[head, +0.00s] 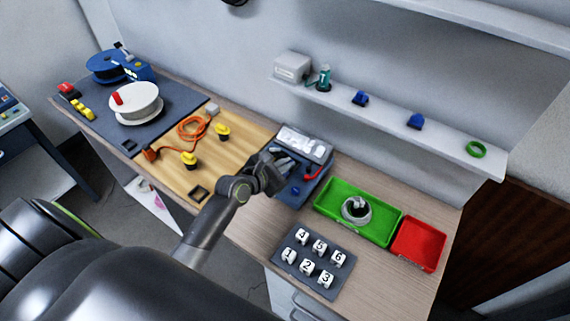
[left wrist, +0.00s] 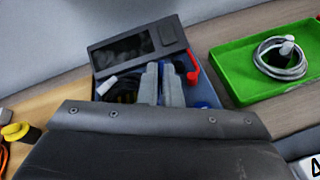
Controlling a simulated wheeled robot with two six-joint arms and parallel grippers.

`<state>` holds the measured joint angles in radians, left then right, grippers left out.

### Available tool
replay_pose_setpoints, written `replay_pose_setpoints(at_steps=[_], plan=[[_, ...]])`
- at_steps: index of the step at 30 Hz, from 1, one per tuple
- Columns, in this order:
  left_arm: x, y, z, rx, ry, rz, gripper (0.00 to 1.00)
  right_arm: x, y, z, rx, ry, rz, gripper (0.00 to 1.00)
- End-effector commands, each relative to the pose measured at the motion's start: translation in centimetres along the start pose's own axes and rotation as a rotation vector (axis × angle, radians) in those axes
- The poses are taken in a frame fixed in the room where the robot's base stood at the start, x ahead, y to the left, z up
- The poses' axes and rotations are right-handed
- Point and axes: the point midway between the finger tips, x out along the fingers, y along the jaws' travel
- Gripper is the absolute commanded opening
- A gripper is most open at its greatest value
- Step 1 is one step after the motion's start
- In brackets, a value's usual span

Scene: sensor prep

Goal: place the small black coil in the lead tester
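The lead tester (head: 312,143) is a blue-grey box with a pale-lit panel, at the back of the bench in the head view. In the left wrist view its dark panel (left wrist: 140,46) and blue tray are straight ahead. My left gripper (head: 282,168) is over the tester's tray, pointing into it. Its two fingers (left wrist: 161,82) stand close together with a narrow gap. A dark coiled lead, seemingly the small black coil (left wrist: 126,92), shows just left of the fingers at the tray; the fingers partly hide it. I cannot tell whether they grip it. My right gripper is not in view.
A green tray (head: 330,208) with a grey coil (head: 356,210) and a red tray (head: 418,243) stand to the right. A numbered block (head: 314,260) is in front. A red lever (left wrist: 192,66) edges the tester. An orange cable (head: 193,128) and yellow knobs lie left. A shelf overhangs behind.

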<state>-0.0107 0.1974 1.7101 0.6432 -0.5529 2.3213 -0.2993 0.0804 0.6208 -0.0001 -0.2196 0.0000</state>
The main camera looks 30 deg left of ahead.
Motion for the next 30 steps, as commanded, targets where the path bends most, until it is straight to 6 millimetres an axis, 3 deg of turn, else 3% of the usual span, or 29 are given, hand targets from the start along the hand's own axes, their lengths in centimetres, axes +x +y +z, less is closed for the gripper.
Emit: replay_pose_setpoints(at_steps=[2,8,20,30], plan=[[0.1,0.0,-0.1,0.000,-0.001,0.001,0.00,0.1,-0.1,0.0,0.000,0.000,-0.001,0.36],[0.1,-0.1,-0.2,0.000,0.000,0.000,0.27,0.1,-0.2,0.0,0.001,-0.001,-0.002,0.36],[-0.5,0.0,0.0,0.001,0.000,0.000,0.27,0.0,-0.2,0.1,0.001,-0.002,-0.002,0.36],[-6.2,0.0,-0.1,0.004,0.002,-0.001,0.27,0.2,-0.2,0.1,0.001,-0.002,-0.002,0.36]])
